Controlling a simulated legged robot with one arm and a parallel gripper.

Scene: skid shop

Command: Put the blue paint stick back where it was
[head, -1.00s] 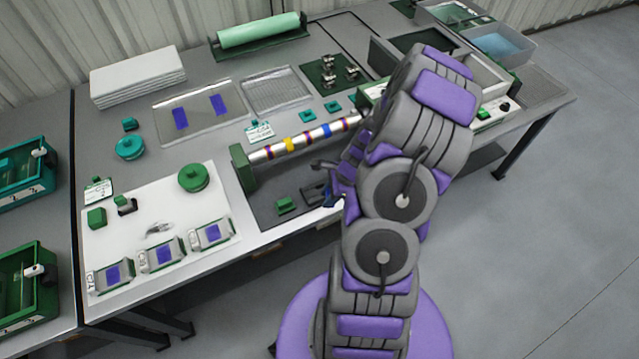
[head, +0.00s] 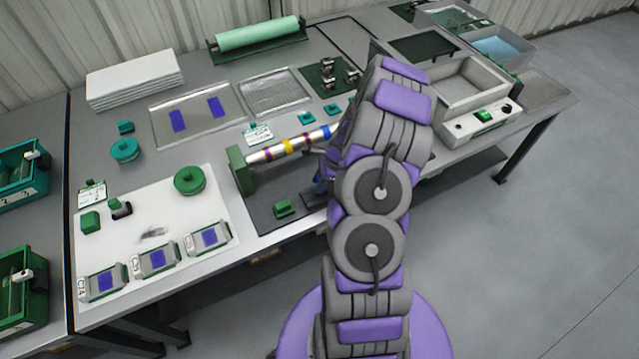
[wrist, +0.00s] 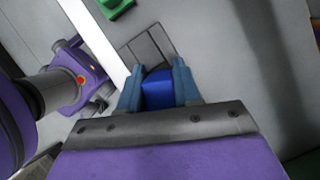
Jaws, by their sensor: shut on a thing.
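The blue paint stick (wrist: 157,90) shows in the wrist view as a blue block between the two blue-grey fingers of my gripper (wrist: 155,72). My gripper is shut on it. Just beyond the fingertips is a dark grey slotted holder (wrist: 150,44) on the mat; I cannot tell whether the stick touches it. In the head view my gripper (head: 322,182) is mostly hidden behind my arm, low over the bench's front part, beside the holder (head: 312,198). The stick cannot be made out clearly there.
A green block (head: 283,208) sits left of the holder. A banded metal roller (head: 285,148) on a green stand (head: 240,170) lies behind. A white board (head: 150,235) with several small purple-topped items is at left. A grey basin machine (head: 470,90) stands at right.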

